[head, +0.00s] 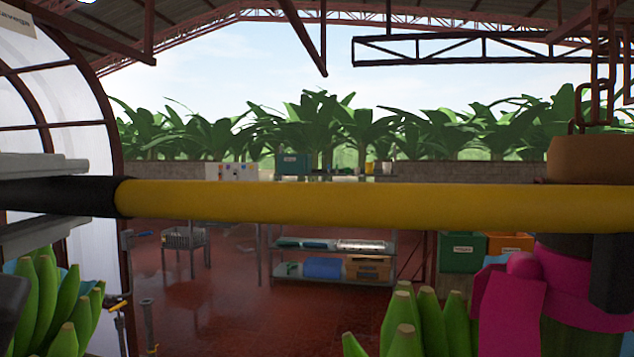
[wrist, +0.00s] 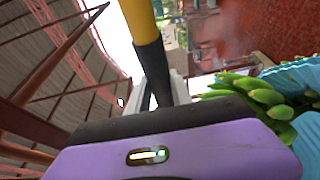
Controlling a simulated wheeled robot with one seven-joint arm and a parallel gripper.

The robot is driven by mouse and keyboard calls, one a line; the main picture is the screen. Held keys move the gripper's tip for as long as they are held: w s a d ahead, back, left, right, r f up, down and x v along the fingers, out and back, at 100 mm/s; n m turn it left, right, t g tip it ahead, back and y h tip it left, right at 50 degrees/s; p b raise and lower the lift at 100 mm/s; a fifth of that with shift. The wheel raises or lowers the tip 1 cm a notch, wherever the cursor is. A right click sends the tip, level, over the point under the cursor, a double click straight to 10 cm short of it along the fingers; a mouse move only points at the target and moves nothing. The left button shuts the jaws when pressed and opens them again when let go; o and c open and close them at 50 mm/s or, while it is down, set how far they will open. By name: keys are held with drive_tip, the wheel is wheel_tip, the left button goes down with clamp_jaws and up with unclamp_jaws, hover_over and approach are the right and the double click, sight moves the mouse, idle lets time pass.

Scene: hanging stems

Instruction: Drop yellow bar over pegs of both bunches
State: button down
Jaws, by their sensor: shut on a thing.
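The yellow bar (head: 380,203) runs level across the whole head view, with a black end (head: 100,196) at left. My gripper (head: 60,197) is shut on that black end, its grey fingers above and below it. The bar and black end also show in the wrist view (wrist: 140,20), rising from my gripper (wrist: 165,88). A green bunch (head: 60,305) hangs at lower left, its top out of sight. The right bunch (head: 425,320) has a pink band (head: 510,305) and a stem with a brown top (head: 590,158); the bar crosses in front of this stem. I cannot clearly make out any peg.
A rusty chain (head: 590,85) hangs above the right stem. A dark upright piece (head: 612,272) stands below the bar at far right. A blue sheet (wrist: 290,75) lies by the left bunch. Shelves (head: 335,262) stand farther back on open red floor (head: 240,320).

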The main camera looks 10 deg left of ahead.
drive_tip(key=c, duration=1.1)
unclamp_jaws()
drive_tip(key=shift+o, duration=0.2)
drive_tip(key=shift+s, duration=0.1)
